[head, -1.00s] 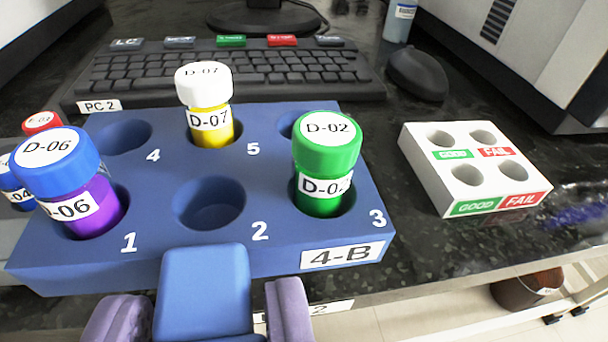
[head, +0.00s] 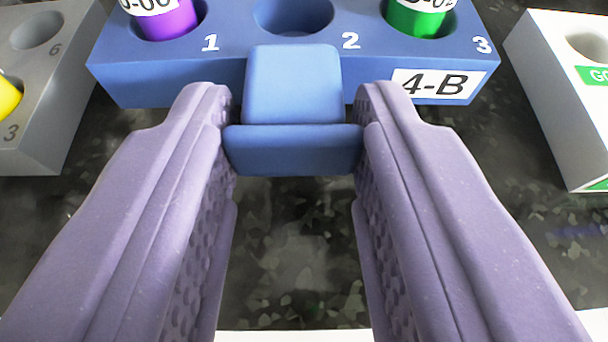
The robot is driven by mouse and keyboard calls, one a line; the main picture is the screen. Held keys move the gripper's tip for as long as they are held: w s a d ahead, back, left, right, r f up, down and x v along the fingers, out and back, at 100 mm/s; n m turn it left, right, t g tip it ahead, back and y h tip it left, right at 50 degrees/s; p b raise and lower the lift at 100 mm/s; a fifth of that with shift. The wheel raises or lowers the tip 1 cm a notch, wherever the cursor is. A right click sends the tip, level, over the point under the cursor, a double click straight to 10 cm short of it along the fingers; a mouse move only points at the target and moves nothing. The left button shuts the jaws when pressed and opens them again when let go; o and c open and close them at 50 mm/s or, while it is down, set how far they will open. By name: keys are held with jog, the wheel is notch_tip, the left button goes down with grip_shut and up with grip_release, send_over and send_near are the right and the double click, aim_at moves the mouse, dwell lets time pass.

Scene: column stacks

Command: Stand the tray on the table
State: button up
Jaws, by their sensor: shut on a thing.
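The blue tray (head: 165,88) marked 4-B is at the top of the view, with its far part cut off. A purple tube (head: 165,22) stands in hole 1 and a green tube (head: 420,18) in hole 3. Hole 2 (head: 293,15) is empty. My gripper (head: 293,112) is shut on the blue handle (head: 292,150) at the tray's front, one finger on each side. The tray looks level. Dark speckled table (head: 290,240) shows below its front, but I cannot tell whether the tray's underside touches it.
A grey rack (head: 40,110) with a yellow tube (head: 8,97) stands to the left. A white GOOD/FAIL block (head: 545,85) stands to the right. Narrow strips of table separate both from the tray. A pale strip at the bottom lies beyond the table's front edge.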

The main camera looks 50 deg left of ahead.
jog(key=shift+f, duration=0.25)
jog(key=shift+f+b, duration=0.55)
jog(key=o, duration=1.1)
jog(key=shift+c, duration=0.2)
jog(key=shift+r, duration=0.1)
jog(key=shift+r+p, duration=0.3)
jog(key=shift+p, duration=0.15)
jog(key=p+v, duration=0.3)
jog(key=v, duration=0.9)
jog(key=shift+p, duration=0.3)
jog(key=shift+r, duration=0.15)
